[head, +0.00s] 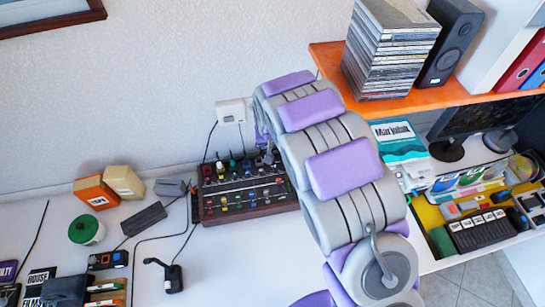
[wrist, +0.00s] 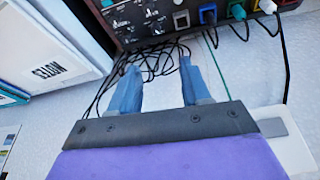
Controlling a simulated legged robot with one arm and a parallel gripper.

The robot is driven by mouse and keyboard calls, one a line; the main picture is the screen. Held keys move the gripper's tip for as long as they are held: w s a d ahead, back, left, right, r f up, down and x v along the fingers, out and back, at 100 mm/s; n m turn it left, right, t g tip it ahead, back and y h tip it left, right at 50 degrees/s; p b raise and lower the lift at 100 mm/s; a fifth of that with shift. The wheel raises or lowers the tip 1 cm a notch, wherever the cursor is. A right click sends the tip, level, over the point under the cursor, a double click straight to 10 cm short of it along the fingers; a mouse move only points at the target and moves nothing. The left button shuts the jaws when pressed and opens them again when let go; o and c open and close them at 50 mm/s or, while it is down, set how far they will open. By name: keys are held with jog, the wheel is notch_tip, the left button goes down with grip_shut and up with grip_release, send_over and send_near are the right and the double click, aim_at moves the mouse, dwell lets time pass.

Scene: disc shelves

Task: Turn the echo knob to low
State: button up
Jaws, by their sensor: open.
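The mixer (head: 238,207), a dark panel with a wooden front edge and rows of coloured knobs, sits on the white desk by the wall. I cannot tell which knob is the echo knob, as the labels are too small. In the wrist view the mixer panel (wrist: 150,14) shows at the top, with coloured plugs along its edge. My gripper (wrist: 158,68) has two blue fingers, open and empty, apart from the panel with black cables beyond them. In the head view my purple and grey arm reaches to the mixer's back right and hides part of it; the fingers are not clear there.
A white wall socket (head: 235,111) is behind the mixer. An orange shelf (head: 440,98) with stacked discs (head: 388,50) and a speaker (head: 449,42) is at the right. Orange and cream boxes (head: 96,192) stand left. A white binder (wrist: 50,50) is left in the wrist view.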

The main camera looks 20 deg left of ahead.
jog(key=shift+m+t, duration=0.3)
jog(key=shift+m, duration=0.1)
jog(key=b+x, duration=0.1)
jog(key=x, duration=1)
jog(key=s+d+b+x, duration=0.1)
jog(key=x, duration=0.4)
jog(key=shift+a+f+b, duration=0.1)
jog(key=shift+f+b, duration=0.2)
jog(key=shift+f, duration=0.3)
jog(key=shift+c, duration=0.3)
grip_shut()
